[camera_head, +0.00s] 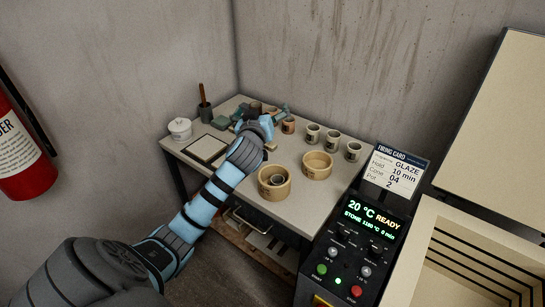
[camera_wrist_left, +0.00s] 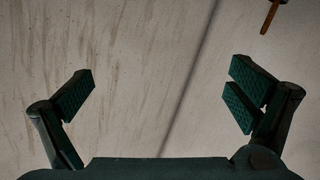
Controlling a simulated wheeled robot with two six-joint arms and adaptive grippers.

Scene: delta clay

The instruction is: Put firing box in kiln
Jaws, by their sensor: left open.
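Two round tan boxes stand on the table in the head view. The nearer box (camera_head: 274,194) holds a small dark-rimmed pot. The other box (camera_head: 317,172) is behind it to the right and looks empty. The kiln (camera_head: 440,235) is at the right edge, its lid (camera_head: 500,115) raised and its grooved inner wall showing. My left gripper (camera_head: 263,114) is over the back of the table, beyond both boxes. In the left wrist view its fingers (camera_wrist_left: 162,95) are spread wide with only bare wall between them. My right gripper is not in view.
Several small cups (camera_head: 332,138) line the table's right back. A white lidded jar (camera_head: 180,129) and a framed tray (camera_head: 207,149) lie left. The control panel (camera_head: 352,245) reads 20 °C READY; a firing card (camera_head: 397,173) stands above it. A fire extinguisher (camera_head: 22,150) hangs left.

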